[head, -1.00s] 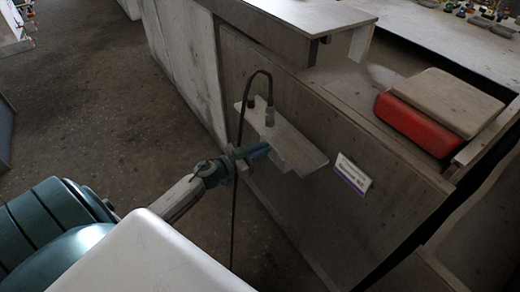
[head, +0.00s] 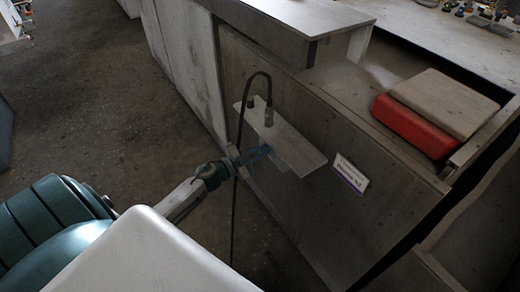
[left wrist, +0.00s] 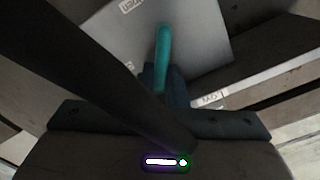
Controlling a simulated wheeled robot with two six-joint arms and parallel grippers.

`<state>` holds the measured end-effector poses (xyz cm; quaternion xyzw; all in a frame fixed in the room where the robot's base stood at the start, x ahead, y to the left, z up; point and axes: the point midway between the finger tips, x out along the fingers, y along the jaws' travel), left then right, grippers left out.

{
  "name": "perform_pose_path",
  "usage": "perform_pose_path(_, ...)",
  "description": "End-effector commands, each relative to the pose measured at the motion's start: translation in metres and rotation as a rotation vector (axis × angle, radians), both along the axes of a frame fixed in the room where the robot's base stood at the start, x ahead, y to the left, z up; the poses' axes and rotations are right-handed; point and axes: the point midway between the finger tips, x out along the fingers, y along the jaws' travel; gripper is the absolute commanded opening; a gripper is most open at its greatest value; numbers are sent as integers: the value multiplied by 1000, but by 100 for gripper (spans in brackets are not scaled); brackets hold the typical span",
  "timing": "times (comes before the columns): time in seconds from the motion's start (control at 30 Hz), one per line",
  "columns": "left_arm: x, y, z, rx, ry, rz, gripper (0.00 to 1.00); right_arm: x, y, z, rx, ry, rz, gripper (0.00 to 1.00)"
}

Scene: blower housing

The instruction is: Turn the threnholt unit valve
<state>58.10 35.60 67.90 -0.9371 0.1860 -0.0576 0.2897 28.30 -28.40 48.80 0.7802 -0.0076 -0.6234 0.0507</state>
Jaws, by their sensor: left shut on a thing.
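A teal bar-shaped valve handle (head: 257,154) is under the grey bracket plate on the side panel. It also shows in the left wrist view (left wrist: 163,52), in front of a grey plate with printed labels. My left gripper (head: 238,161) reaches in from the left and is shut on the handle's near end. In the left wrist view, the dark fingers (left wrist: 165,88) meet around the handle's lower end. The valve body behind the handle is mostly hidden. My right gripper is not in view.
A dark hose (head: 240,125) loops from the bracket plate (head: 290,143) and hangs close by my left gripper. A white label with a purple stripe (head: 350,174) is on the panel. A red box with a grey lid (head: 415,127) stands upper right. Open floor is at left.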

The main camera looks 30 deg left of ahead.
Motion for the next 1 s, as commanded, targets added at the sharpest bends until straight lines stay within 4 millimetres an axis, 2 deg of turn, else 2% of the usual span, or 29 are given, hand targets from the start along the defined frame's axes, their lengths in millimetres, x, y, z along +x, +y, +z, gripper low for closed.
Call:
perform_pose_path(0.4,-2,-5,-6,365,-152,0,0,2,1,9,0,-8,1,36)
perform_pose_path(1.0,-3,-7,-14,806,-334,0,0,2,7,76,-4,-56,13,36)
